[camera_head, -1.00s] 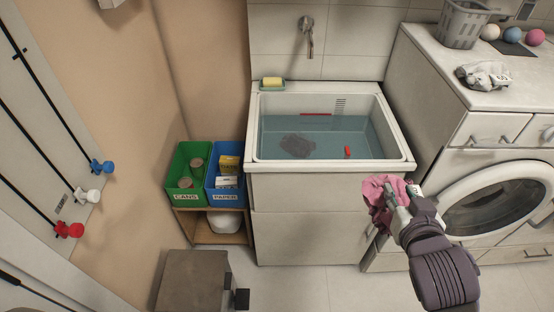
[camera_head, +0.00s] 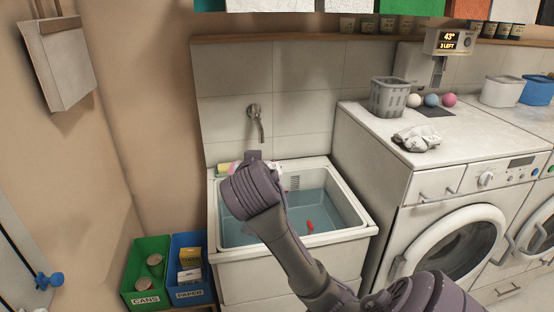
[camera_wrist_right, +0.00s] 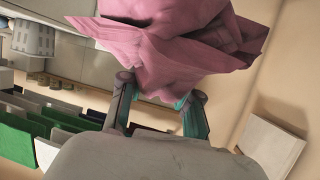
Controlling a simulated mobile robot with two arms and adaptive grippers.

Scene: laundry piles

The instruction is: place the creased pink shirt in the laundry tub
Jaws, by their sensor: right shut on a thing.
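The pink shirt (camera_wrist_right: 165,55) hangs bunched and creased in the right wrist view. My right gripper (camera_wrist_right: 160,92) is shut on it. In the head view my right arm reaches over the laundry tub (camera_head: 362,226) from the lower right, its wrist above the tub's left part. That wrist hides the gripper and nearly all of the shirt there. The tub holds bluish water and a small red object (camera_head: 310,225). My left gripper is not in view.
A wall tap (camera_head: 256,122) is behind the tub. Green (camera_head: 146,290) and blue (camera_head: 192,293) bins stand at lower left. A washing machine (camera_head: 410,210) stands to the right, with a grey basket (camera_head: 390,97), coloured balls and a crumpled grey-white cloth (camera_head: 417,139) on top.

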